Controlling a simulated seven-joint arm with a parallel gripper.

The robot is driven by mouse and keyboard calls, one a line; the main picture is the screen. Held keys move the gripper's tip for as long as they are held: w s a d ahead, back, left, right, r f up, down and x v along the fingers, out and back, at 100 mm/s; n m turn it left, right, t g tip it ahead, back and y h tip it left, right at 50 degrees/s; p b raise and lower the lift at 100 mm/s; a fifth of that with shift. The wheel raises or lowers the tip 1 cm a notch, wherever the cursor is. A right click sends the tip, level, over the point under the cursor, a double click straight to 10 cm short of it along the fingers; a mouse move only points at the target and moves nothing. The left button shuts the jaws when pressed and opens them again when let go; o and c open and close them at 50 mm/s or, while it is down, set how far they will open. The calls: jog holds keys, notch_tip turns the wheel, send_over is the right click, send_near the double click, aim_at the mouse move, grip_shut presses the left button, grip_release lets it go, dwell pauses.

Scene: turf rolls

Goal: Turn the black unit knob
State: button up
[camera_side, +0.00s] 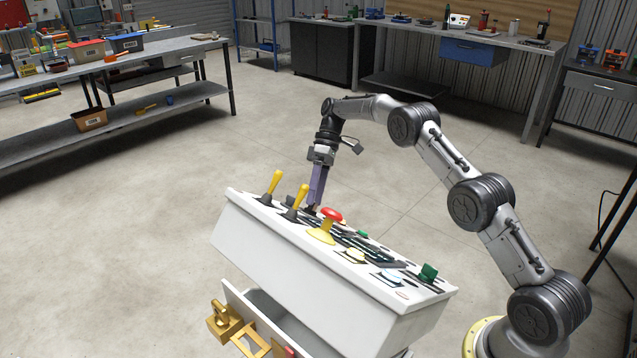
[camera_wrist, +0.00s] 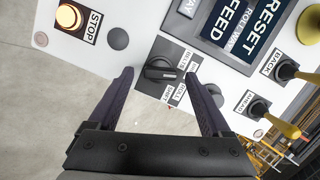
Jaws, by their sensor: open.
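The knob is hard to make out there.
An open drawer (camera_side: 236,300) is below.

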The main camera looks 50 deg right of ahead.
jog(key=v, duration=0.6)
jog(key=shift+r, duration=0.15)
jog(key=shift+d, duration=0.1)
